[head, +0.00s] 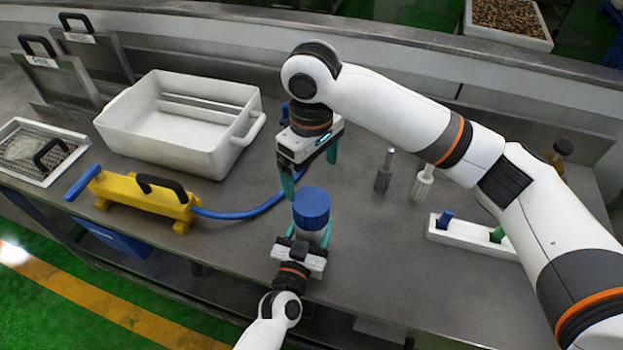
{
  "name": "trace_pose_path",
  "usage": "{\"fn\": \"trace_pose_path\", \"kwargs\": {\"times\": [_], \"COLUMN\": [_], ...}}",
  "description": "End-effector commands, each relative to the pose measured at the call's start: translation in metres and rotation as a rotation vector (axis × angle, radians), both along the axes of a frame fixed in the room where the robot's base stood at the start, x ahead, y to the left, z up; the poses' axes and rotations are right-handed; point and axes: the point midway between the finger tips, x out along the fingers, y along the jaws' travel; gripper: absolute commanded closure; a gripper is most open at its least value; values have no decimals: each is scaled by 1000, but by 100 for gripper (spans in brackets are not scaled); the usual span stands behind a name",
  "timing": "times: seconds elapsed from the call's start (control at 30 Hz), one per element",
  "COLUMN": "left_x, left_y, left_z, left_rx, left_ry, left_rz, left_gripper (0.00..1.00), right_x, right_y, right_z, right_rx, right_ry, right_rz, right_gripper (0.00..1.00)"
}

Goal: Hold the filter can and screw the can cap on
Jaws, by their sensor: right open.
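The filter can (306,235) is a pale cylinder standing upright near the front middle of the table in the head view. The blue can cap (312,205) sits on its top; I cannot tell how tightly. My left gripper (309,234) comes from the front edge, with its teal fingers on both sides of the can's body, closed on it. My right gripper (311,172) is open and empty, just behind and above the cap, fingers pointing down and apart from it. The can's lower part is hidden by my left gripper.
A white tub (180,150) stands at the back left. A yellow block (140,197) with a black handle and blue hose (240,213) lies in front of it. Upright metal pins (384,172) and a white rack (470,240) are on the right. Table around the can is mostly clear.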

Motion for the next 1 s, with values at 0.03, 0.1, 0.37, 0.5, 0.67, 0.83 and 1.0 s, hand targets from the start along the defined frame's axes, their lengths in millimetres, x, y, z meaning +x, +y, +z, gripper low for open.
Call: {"fn": "trace_pose_path", "kwargs": {"times": [0.03, 0.1, 0.37, 0.5, 0.67, 0.83, 1.0], "left_x": [0, 0, 0, 0, 0, -8, -37], "left_y": [0, 0, 0, 0, 0, 3, 12], "left_z": [0, 0, 0, 0, 0, -1, -3], "left_rx": [1, 1, 0, 0, 0, 1, 1], "left_ry": [1, 1, 1, 1, 0, 2, 4], "left_rz": [0, 0, 0, 0, 0, 0, 0], "left_gripper": [100, 100, 25, 13, 13, 13, 13], "right_x": [0, 0, 0, 0, 0, 0, 0], "right_y": [0, 0, 0, 0, 0, 0, 0], "right_z": [2, 2, 2, 2, 2, 0, -5], "right_rx": [1, 1, 0, 0, 0, 0, 1], "right_ry": [-1, -1, 0, 0, 0, 0, 1], "right_rz": [0, 0, 0, 0, 0, 0, 0], "right_gripper": [5, 5, 5, 5, 5, 5, 5]}}
